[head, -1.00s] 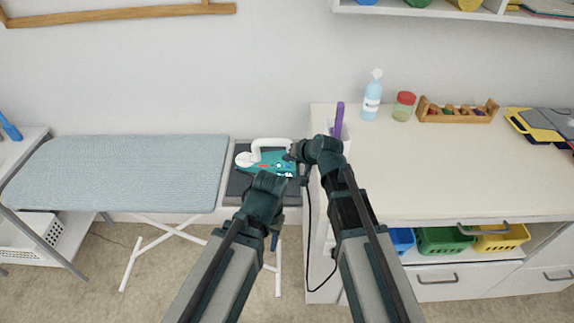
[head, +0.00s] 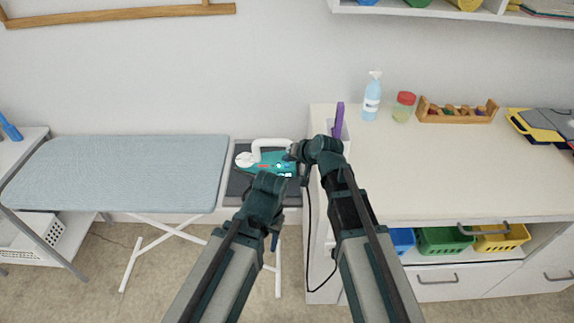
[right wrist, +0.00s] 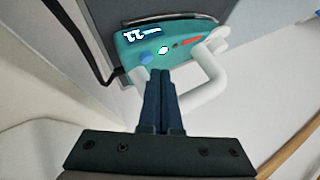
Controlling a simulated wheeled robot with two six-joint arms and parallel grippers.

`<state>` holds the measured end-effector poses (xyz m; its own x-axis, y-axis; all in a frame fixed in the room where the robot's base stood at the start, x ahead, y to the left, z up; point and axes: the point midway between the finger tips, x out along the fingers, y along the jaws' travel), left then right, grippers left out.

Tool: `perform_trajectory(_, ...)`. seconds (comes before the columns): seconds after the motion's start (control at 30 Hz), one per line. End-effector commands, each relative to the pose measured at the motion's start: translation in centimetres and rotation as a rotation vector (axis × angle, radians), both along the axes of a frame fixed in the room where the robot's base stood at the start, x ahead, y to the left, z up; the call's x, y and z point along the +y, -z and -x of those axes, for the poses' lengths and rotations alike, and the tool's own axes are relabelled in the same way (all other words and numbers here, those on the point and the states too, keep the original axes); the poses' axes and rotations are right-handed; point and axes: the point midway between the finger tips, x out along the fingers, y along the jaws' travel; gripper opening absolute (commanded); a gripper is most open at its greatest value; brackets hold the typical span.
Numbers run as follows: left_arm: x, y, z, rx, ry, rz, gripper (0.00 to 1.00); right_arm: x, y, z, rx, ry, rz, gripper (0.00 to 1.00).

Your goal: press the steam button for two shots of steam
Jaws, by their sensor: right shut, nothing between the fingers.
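A teal steam iron (head: 268,169) with a white handle (head: 262,147) lies on the dark rest at the right end of the ironing board. In the right wrist view the iron (right wrist: 127,44) shows a display with white marks (right wrist: 141,33), a blue round button (right wrist: 146,58), a small white oval (right wrist: 163,50) and a red mark (right wrist: 191,41). I cannot tell which is the steam button. My right gripper (right wrist: 164,74) is shut and empty, its tips at the panel near the oval; contact is unclear. It is at the iron's right side in the head view (head: 293,155). My left gripper (head: 275,240) hangs low, apart from the iron; its jaws are unclear.
The ironing board (head: 120,172) is bare. A white cabinet (head: 430,180) stands close on the right, with a purple item (head: 339,120), a spray bottle (head: 372,97), a red-lidded jar (head: 404,106) and a wooden rack (head: 457,112). A dark cable (head: 309,240) hangs by the cabinet.

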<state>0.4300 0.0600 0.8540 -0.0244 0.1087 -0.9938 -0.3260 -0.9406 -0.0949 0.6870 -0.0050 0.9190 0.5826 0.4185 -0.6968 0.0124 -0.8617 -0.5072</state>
Motion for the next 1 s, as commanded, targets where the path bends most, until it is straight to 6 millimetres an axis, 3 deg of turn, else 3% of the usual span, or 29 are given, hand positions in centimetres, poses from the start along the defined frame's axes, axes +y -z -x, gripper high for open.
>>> perform_trajectory(1.0,0.0,0.85,0.0,0.0,0.0,0.0,0.5,0.0,0.84,0.01,0.0,0.0,0.0,0.0)
